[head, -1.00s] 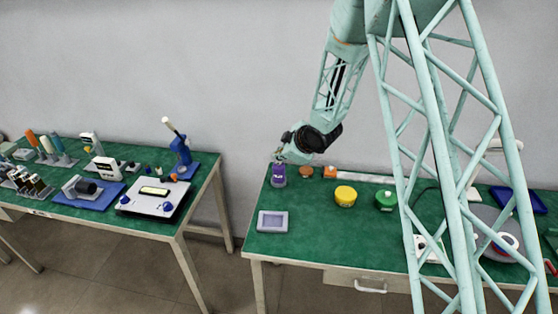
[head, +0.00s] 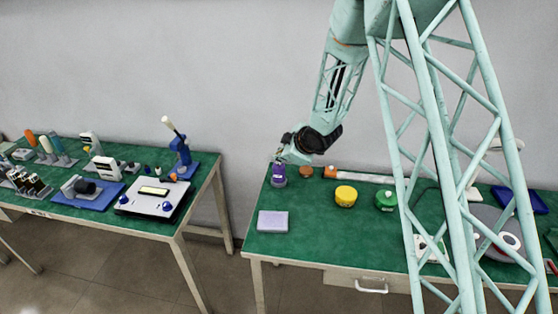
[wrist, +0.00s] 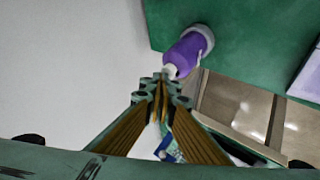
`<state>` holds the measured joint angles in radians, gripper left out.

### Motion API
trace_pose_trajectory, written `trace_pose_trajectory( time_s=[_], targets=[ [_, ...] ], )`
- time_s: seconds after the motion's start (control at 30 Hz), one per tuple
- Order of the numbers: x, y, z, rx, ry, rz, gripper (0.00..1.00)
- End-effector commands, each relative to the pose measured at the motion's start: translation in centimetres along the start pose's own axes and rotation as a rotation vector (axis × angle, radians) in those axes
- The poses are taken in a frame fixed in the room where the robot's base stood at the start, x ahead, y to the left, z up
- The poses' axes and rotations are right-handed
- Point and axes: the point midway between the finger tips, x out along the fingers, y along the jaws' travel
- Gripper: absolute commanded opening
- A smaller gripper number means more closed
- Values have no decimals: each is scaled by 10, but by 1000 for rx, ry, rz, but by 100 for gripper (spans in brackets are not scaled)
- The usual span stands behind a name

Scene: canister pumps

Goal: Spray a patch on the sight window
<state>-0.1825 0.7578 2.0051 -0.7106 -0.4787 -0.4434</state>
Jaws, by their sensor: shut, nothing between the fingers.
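The purple canister (head: 279,172) stands upright in a grey ring base at the back left of the right table. It also shows in the wrist view (wrist: 184,52), with its pale nozzle toward my fingertips. My gripper (head: 281,157) is shut and empty at the top of the canister. In the wrist view my fingertips (wrist: 163,78) are right at the nozzle; I cannot tell whether they touch it. The sight window (head: 272,221) lies flat near the front left of the table, its face evenly pale lavender. Part of it shows in the wrist view (wrist: 310,75).
A yellow pot (head: 346,196), a green pot (head: 386,200) and an orange-brown lid (head: 306,171) stand right of the canister. A white tube with an orange end (head: 362,176) lies behind. The left table (head: 150,230) holds several tools, across a gap.

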Motion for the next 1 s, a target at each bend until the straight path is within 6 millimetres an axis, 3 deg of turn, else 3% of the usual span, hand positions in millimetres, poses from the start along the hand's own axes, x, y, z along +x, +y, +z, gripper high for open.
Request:
trace_pose_trajectory(
  time_s=[1.0],
  targets=[
    [-8, 5, -5, 0, -1, -2, 0]
  ],
)
